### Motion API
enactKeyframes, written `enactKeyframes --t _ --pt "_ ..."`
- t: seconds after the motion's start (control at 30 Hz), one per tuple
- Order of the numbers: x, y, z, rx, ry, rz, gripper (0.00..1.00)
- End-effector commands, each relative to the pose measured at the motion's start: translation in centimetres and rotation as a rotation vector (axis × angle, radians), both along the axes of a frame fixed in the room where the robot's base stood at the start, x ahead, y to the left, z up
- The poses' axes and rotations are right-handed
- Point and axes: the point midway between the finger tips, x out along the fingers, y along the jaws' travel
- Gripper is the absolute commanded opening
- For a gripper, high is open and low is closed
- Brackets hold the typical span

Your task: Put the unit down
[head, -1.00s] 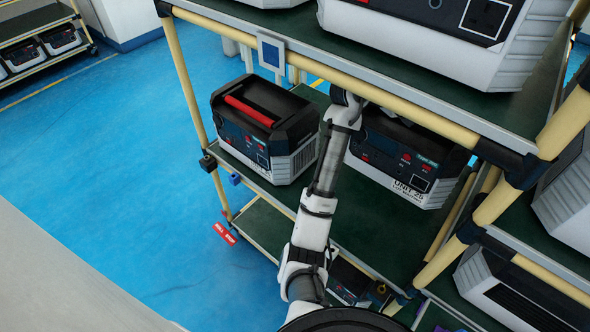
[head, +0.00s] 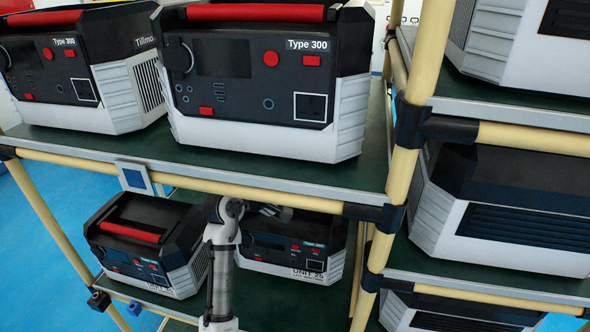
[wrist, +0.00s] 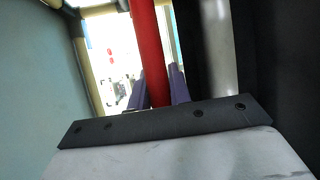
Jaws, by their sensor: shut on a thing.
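My gripper (wrist: 158,88) is shut on a red handle (wrist: 147,40) in the wrist view, with a purple finger on each side. In the head view my arm reaches under the upper shelf to the black and white unit marked UNIT 25 (head: 320,262), at the right of the shelf below. The gripper and that unit's handle are hidden there by the upper shelf. The unit looks upright at shelf level. I cannot tell whether its base touches the green lower shelf (head: 263,291).
Another unit with a red handle (head: 150,245) stands left of my arm on the same shelf. Two larger-looking units, one marked Type 300 (head: 265,85), stand on the upper shelf (head: 225,160). A yellow post (head: 400,170) and a neighbouring rack with units bound the right side.

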Motion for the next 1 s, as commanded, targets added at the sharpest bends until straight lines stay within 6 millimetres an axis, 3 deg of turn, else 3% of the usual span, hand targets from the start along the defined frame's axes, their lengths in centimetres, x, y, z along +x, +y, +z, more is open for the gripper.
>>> enactKeyframes --t 0.03,0.3,0.5,1.0 --pt "-1.0 0.6 0.7 -0.005 -0.012 0.004 0.0" --pt "-5.8 2.3 0.6 -0.004 -0.012 0.005 0.0" --pt "-8.6 3.2 0.5 -0.003 -0.011 0.002 0.0" --pt "-10.8 4.0 0.1 -0.004 -0.009 0.002 0.0"
